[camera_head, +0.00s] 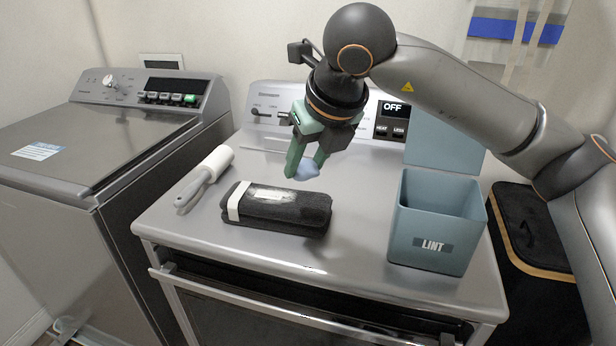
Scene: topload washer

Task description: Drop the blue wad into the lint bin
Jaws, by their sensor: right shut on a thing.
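The blue wad (307,170) is a small pale blue lump between the fingertips of my right gripper (303,171). The gripper has green fingers, points down and is shut on the wad. It holds the wad above the dryer top, just behind the black folded bundle. The lint bin (435,225) is a blue-grey square box labelled LINT at the right of the dryer top. Its lid (444,145) stands open at the back. The wad is to the left of the bin and apart from it. My left gripper is not in view.
A black rolled bundle with a white band (285,212) lies on the dryer top (350,250). A white lint roller (205,178) lies to its left. The control panel (393,122) stands behind. A washer (90,150) is at left. The dryer top between bundle and bin is clear.

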